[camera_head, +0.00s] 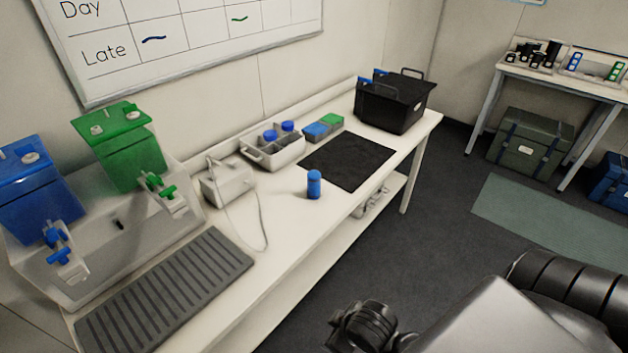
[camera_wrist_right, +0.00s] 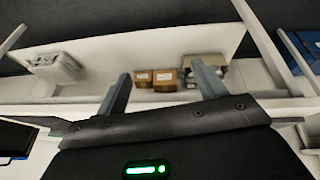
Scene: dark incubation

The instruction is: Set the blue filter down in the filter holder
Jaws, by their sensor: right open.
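A blue cylinder (camera_head: 314,184) stands upright on the white bench, near its front edge. A blue block (camera_head: 316,131) and a green block lie at the back, beside the grey caddy (camera_head: 274,150). I cannot tell for certain which blue thing is the filter, or which thing is the filter holder. My right gripper (camera_wrist_right: 158,70) is open in the right wrist view, with nothing between its two fingers. Brown boxes (camera_wrist_right: 158,81) show beyond the fingertips. My left gripper is not in view.
A black mat (camera_head: 348,160) and a black crate (camera_head: 392,104) occupy the bench's far end. A blue tank (camera_head: 35,190) and a green tank (camera_head: 124,150) stand left, behind a ribbed grey tray (camera_head: 165,291). Bench space around the cylinder is clear.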

